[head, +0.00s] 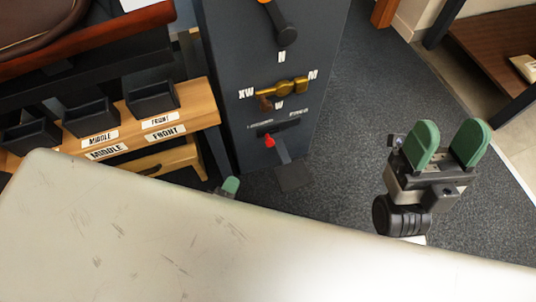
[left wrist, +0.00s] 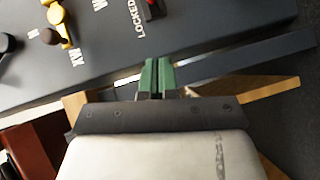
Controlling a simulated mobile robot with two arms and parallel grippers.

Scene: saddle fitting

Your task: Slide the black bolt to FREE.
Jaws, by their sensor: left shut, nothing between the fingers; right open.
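The dark cabinet (head: 225,60) carries a slot plate with a black bolt and a red knob (head: 269,141). The red knob is toward the left, LOCKED end; the lettering at the right end is too small to read surely. In the left wrist view the bolt's red and black end (left wrist: 152,9) shows at the top edge beside the word LOCKED. My left gripper (left wrist: 158,68) is shut and empty, apart from the bolt. In the head view only a green fingertip (head: 230,186) shows, below and left of the bolt. My right gripper (head: 448,143) is open and empty, far right of the cabinet.
A brass dial handle (head: 282,87) and a black lever (head: 283,30) sit above the bolt. A wooden rack (head: 205,105) with black bins stands left. Carpet (head: 355,120) is clear right of the cabinet.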

